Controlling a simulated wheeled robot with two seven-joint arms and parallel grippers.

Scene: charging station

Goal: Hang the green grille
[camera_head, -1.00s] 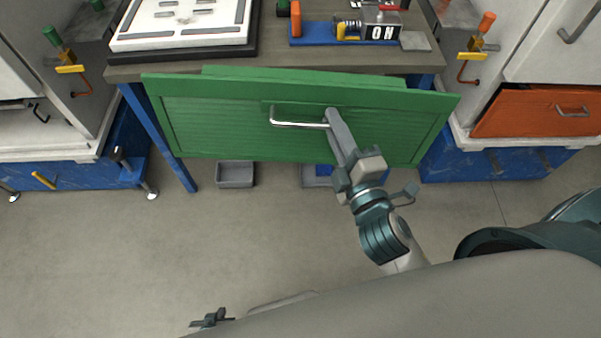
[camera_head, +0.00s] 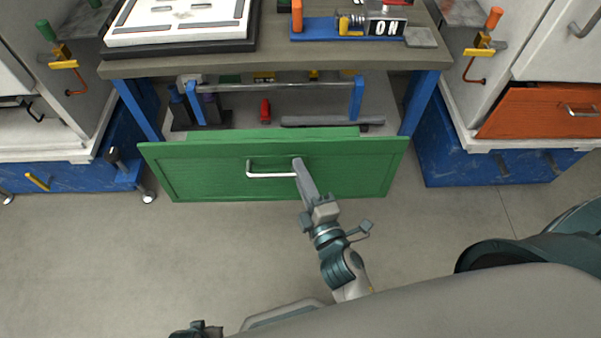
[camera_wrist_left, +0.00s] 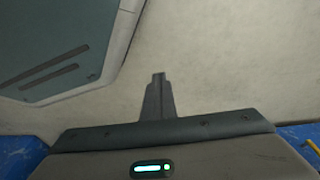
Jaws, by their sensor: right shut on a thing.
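The green grille (camera_head: 222,177) is a wide green panel with a metal handle (camera_head: 268,175). It is in front of the workbench, below the bench's open shelf space. My right gripper (camera_head: 298,168) is shut on the right end of the handle. A horizontal metal bar (camera_head: 275,87) between blue brackets shows in the shelf space behind and above the grille. I cannot tell whether the grille touches the bench frame. My left gripper (camera_wrist_left: 158,93) is shut and empty over bare floor in the left wrist view. Only part of the left arm shows at the bottom of the head view.
The workbench top (camera_head: 270,62) carries a white panel (camera_head: 180,20) and a blue device base (camera_head: 325,34). A red item (camera_head: 265,111) and other small things lie on the shelf. An orange panel (camera_head: 535,113) is on the right unit. The floor in front is clear.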

